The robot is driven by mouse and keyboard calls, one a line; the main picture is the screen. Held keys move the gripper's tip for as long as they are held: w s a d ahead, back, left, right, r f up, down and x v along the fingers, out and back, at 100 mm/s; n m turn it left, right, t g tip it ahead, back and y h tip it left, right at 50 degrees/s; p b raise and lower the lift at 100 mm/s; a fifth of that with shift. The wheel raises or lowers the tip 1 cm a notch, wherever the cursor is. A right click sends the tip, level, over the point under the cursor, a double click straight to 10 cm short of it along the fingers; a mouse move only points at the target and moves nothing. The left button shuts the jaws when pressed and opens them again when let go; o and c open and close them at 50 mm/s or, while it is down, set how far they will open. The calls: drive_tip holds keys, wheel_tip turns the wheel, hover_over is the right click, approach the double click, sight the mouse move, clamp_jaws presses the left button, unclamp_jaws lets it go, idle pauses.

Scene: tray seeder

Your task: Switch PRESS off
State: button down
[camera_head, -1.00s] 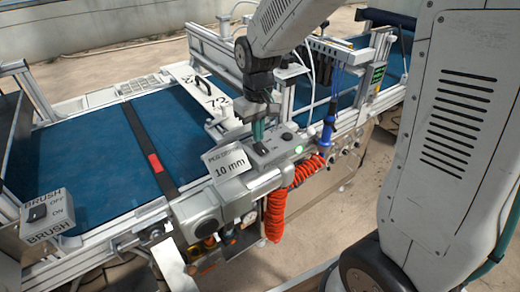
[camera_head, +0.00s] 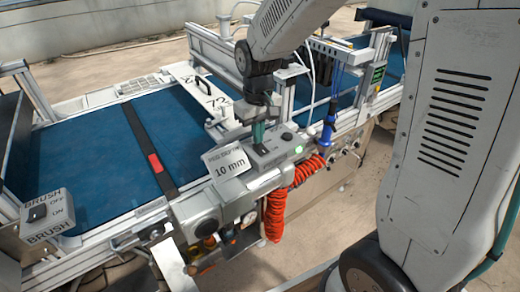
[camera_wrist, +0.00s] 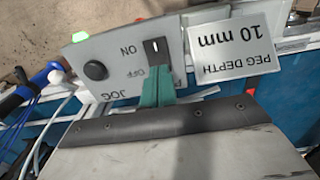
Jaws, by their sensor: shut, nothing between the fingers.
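A grey control box (camera_head: 282,155) with a lit green lamp (camera_head: 299,149) stands at the machine's front rail. In the wrist view the box (camera_wrist: 115,62) appears upside down, with ON, OFF and JOG lettering, a round black button (camera_wrist: 96,70) and a black switch (camera_wrist: 156,48). The word PRESS is not readable in any view. My gripper (camera_head: 258,138) is shut and empty. Its teal fingertips (camera_wrist: 156,90) are at the switch's OFF-side end, partly covering it. I cannot tell whether they touch it or which way the switch is tipped.
A sign reading 10 mm (camera_head: 227,170) stands close beside the box; it also shows in the wrist view (camera_wrist: 234,45). A red coiled hose (camera_head: 277,210) and a blue fitting (camera_head: 327,130) are near. A separate BRUSH switch box (camera_head: 46,215) is at the far left.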

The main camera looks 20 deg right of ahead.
drive_tip(key=shift+f, duration=0.65)
drive_tip(key=shift+r, duration=3.55)
drive_tip(key=shift+s, duration=0.1)
drive_tip(key=s+d+r+m, duration=0.1)
drive_tip(key=s+r, duration=0.2)
drive_tip(key=s, duration=0.9)
drive_tip(key=s+d+r+m+t, duration=0.1)
drive_tip(key=s+d+r, duration=0.1)
drive_tip(key=s, duration=0.9)
drive_tip(key=shift+s+r, duration=0.4)
drive_tip(key=shift+r, duration=0.5)
